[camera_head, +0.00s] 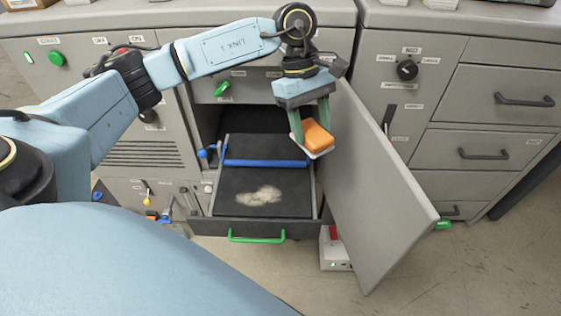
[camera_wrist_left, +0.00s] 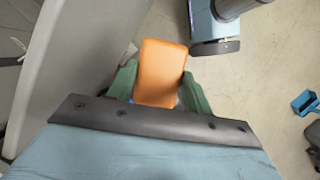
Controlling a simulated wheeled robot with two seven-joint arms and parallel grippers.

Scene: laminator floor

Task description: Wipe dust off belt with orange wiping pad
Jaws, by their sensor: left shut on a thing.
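My left gripper (camera_head: 312,122) is shut on the orange wiping pad (camera_head: 318,136), which has a pale underside. The pad also shows between the green fingers in the left wrist view (camera_wrist_left: 161,72). The gripper holds it in the air, above the right side of the pulled-out drawer and close to the open door. The black belt (camera_head: 230,188) lies in the drawer, with a pale dust patch (camera_head: 260,196) near its front. The pad is apart from the dust. My right gripper is not in view.
A blue bar (camera_head: 265,163) crosses the belt. The open grey door (camera_head: 375,185) stands just right of the pad. The drawer has a green handle (camera_head: 257,238) at its front. A small white box (camera_head: 334,250) is on the floor below the door.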

